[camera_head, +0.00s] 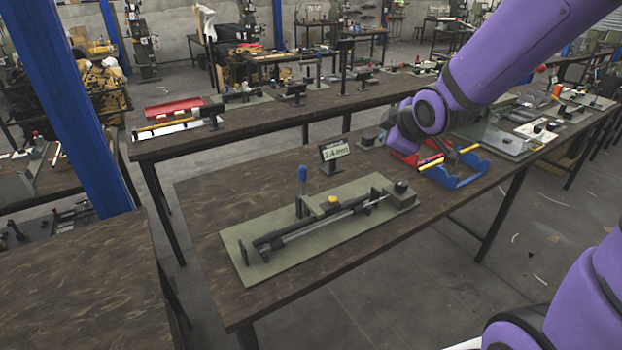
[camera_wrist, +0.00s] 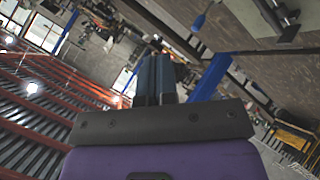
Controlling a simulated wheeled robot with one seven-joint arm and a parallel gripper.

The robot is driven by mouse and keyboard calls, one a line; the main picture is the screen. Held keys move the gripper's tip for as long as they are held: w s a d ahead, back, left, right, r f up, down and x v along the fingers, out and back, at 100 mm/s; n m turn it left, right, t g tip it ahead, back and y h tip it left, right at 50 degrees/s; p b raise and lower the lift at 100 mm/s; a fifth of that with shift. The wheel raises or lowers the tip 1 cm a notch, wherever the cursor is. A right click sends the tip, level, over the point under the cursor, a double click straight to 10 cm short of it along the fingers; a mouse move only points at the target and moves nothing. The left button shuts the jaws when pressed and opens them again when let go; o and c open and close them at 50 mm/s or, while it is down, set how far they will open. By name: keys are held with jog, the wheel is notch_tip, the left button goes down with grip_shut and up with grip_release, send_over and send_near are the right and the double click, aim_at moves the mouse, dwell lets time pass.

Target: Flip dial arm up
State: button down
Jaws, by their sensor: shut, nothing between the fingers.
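A rivet press fixture on a green-grey base plate (camera_head: 240,253) lies on the near wooden table in the head view. I cannot tell which part is the dial arm. In the head view my wrist is above the table's right part, apart from the fixture; the fingertips are hard to make out there.
A small sign (camera_head: 335,150) stands behind the fixture. A blue holder (camera_head: 458,179) and a red one (camera_head: 404,157) with yellow-handled tools sit to its right, close by my wrist. A blue post (camera_head: 75,110) rises at the left. The table's front left is clear.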

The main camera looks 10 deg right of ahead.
jog(key=w+a+f+n+t+y, duration=0.25)
jog(key=w+f+n, duration=0.4)
jog(key=f, duration=0.35)
jog(key=n+t+y, duration=0.3)
jog(key=n+y, duration=0.2)
send_near(305, 174)
jog(key=d+v, duration=0.1)
jog(key=v, duration=0.5)
jog(key=shift+s+a+f+t, duration=0.25)
jog(key=shift+a+f, duration=0.1)
jog(key=shift+f, duration=0.2)
jog(key=shift+w, duration=0.1)
jog(key=x, duration=1.4)
jog(key=shift+a+r, duration=0.1)
jog(key=shift+r, duration=0.05)
